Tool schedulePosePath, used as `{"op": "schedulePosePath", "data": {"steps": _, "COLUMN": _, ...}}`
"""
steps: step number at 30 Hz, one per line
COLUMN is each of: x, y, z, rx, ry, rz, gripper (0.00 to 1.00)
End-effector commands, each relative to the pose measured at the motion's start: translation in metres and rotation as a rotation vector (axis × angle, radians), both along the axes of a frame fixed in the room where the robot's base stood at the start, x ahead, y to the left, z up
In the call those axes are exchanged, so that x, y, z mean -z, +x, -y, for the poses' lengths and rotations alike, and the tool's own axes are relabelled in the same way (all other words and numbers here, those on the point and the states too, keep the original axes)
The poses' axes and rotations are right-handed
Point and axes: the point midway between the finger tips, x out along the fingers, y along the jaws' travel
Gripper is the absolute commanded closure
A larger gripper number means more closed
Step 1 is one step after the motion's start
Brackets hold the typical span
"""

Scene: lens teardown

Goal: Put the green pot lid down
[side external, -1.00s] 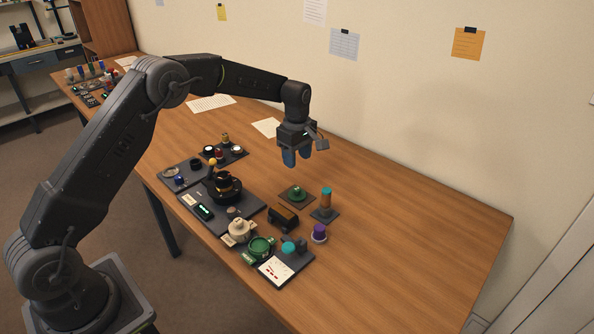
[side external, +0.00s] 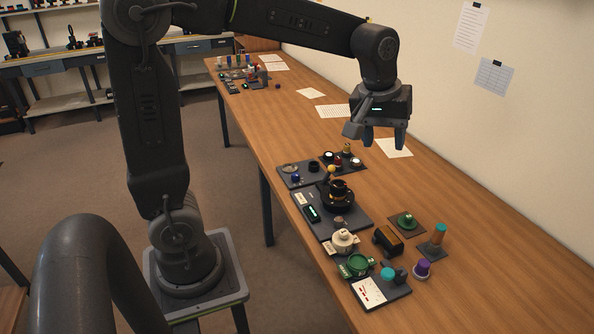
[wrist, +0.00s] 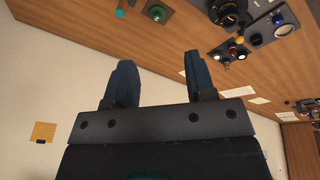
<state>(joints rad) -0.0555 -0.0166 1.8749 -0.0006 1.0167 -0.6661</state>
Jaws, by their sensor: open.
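The green pot lid (side external: 405,221) appears to be the small green, knobbed piece lying on a small square mat (side external: 394,227) on the bench. It also shows in the wrist view (wrist: 157,12) at the top edge. A green pot (side external: 357,264) stands apart from it, nearer the front edge. My gripper (side external: 384,141) is open, its blue fingers pointing down with nothing between them. It is well above the bench and clear of the lid. The wrist view shows both fingertips (wrist: 160,60) apart and empty.
A teal-topped cylinder (side external: 438,236) stands right beside the lid's mat, with a purple-topped piece (side external: 422,269) in front. A dark block (side external: 387,241) and a cream pot (side external: 343,240) are to the left.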

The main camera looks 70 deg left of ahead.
Motion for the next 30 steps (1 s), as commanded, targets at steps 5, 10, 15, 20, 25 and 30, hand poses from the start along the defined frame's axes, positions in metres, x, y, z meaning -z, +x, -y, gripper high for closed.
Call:
{"op": "schedulePosePath", "data": {"steps": 5, "x": -0.013, "y": -0.078, "z": 0.011, "rx": 0.265, "ry": 0.083, "rz": 0.090, "gripper": 0.50}}
{"op": "schedulePosePath", "data": {"steps": 10, "x": -0.003, "y": -0.138, "z": 0.018, "rx": 0.489, "ry": 0.170, "rz": 0.161, "gripper": 0.50}}
{"op": "schedulePosePath", "data": {"steps": 15, "x": 0.012, "y": -0.172, "z": 0.021, "rx": 0.630, "ry": 0.233, "rz": 0.201, "gripper": 0.50}}
{"op": "schedulePosePath", "data": {"steps": 20, "x": 0.019, "y": -0.182, "z": 0.021, "rx": 0.676, "ry": 0.254, "rz": 0.211, "gripper": 0.50}}
{"op": "schedulePosePath", "data": {"steps": 25, "x": 0.019, "y": -0.182, "z": 0.021, "rx": 0.679, "ry": 0.255, "rz": 0.211, "gripper": 0.50}}
{"op": "schedulePosePath", "data": {"steps": 30, "x": 0.019, "y": -0.182, "z": 0.021, "rx": 0.677, "ry": 0.255, "rz": 0.211, "gripper": 0.50}}
